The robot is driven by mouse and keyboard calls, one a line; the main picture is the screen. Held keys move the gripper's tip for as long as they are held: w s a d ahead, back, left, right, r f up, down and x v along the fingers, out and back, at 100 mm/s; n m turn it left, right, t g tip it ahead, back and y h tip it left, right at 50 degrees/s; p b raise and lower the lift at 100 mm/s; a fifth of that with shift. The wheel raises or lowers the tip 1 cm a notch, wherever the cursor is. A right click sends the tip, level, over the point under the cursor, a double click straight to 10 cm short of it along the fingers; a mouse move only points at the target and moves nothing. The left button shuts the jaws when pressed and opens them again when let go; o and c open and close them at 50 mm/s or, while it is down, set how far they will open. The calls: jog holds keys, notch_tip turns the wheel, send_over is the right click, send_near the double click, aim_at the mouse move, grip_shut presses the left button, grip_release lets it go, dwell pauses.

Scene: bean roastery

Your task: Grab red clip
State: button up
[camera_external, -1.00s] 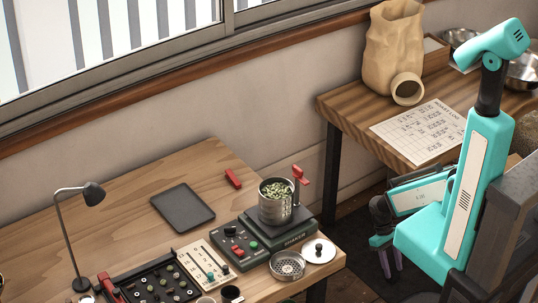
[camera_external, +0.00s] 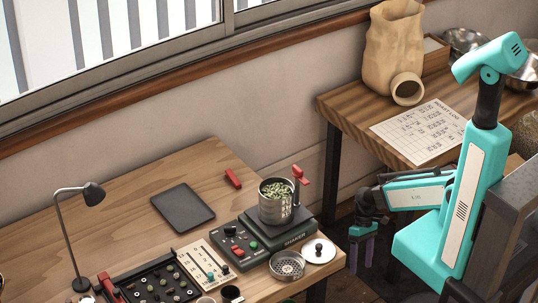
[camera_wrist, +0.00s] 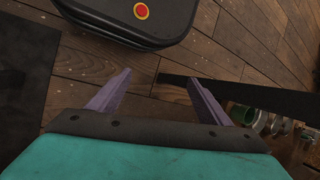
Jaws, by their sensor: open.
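A small red clip (camera_external: 233,178) lies on the wooden workbench (camera_external: 130,207), near its back edge and right of a dark tablet. It is not visible in the wrist view. My gripper (camera_external: 361,262) hangs low, pointing down, off the right end of the workbench and well away from the clip. In the wrist view its two purple fingers (camera_wrist: 158,82) are spread apart with nothing between them.
A desk lamp (camera_external: 72,230) stands left. A second table (camera_external: 345,104) with a sack is behind.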

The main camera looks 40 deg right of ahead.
jog(key=w+a+r+n+t+y+b, duration=0.2)
jog(key=w+a+n+y+b, duration=0.35)
jog(key=w, duration=0.75)
jog(key=n+t+y+b, duration=0.4)
jog(key=n+y+b, duration=0.45)
jog(key=n, duration=0.25)
send_near(248, 177)
notch_tip(248, 177, up, 2)
jog(key=a+p, duration=0.1)
jog(key=shift+w+a+y, duration=0.15)
jog(key=shift+a+y, duration=0.05)
jog(key=shift+y, duration=0.1)
jog(key=shift+w+a+f+p, duration=0.15)
jog(key=shift+a+p, duration=0.1)
jog(key=shift+a, duration=1.8)
jog(key=shift+w+a+r+p, duration=0.15)
jog(key=shift+a+p, duration=0.1)
jog(key=shift+a, duration=1.85)
jog(key=shift+a, duration=0.1)
